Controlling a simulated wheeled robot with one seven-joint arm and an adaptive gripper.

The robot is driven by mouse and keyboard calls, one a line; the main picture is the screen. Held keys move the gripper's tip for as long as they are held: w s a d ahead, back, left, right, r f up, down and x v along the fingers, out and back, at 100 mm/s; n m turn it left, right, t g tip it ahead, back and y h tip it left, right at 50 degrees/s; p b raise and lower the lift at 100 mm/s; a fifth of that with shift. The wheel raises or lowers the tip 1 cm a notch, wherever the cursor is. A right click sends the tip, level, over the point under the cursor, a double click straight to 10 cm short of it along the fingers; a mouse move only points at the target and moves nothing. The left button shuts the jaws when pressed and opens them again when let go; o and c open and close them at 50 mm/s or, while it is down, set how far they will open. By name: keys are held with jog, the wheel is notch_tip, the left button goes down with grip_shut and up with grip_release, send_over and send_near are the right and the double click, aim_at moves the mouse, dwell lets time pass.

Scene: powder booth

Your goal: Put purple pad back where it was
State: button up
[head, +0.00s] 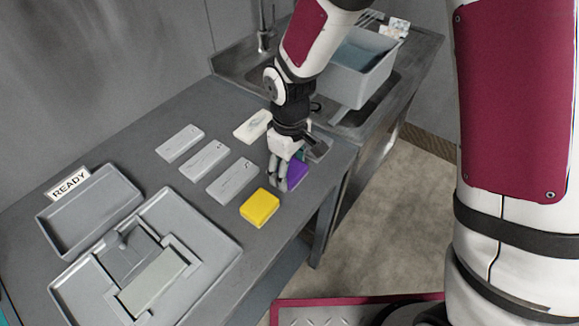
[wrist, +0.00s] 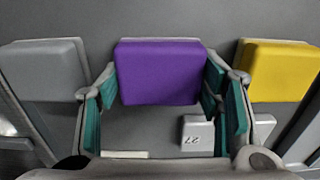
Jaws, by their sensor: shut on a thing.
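The purple pad (head: 297,172) is near the right edge of the grey table in the head view, partly hidden by my gripper. My gripper (head: 284,178) points down and is shut on it. In the wrist view the purple pad (wrist: 158,72) sits between the teal finger pads of my gripper (wrist: 160,95). I cannot tell whether the pad touches the table. The yellow pad (head: 259,207) lies beside it, nearer the front; in the wrist view the yellow pad (wrist: 280,70) is at the right, apart from my fingers.
Three grey blocks (head: 205,160) lie in a row left of the pads, with a pale block (head: 252,125) behind. A tray (head: 62,218) with a READY sign (head: 69,184) and a fixture tray (head: 205,262) stand at left. A sink with a grey bin (head: 350,90) is behind.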

aim_at(290, 168)
jog(key=shift+f, duration=0.15)
jog(key=o, duration=1.1)
notch_tip(290, 168, up, 12)
jog(key=shift+r, duration=0.1)
jog(key=shift+r, duration=0.1)
jog(key=s+d+r+m+t, duration=0.1)
jog(key=s+d+r+m, duration=0.2)
jog(key=s+d+r, duration=0.1)
jog(key=s+d+r+m+t, duration=0.2)
jog(key=s+d+r+m, duration=0.2)
jog(key=s+d, duration=0.3)
jog(key=s+d+r+m+t, duration=0.2)
jog(key=s+d+r+m, duration=0.1)
jog(key=s+d+r, duration=0.3)
jog(key=shift+d+r, duration=0.25)
jog(key=shift+d, duration=0.55)
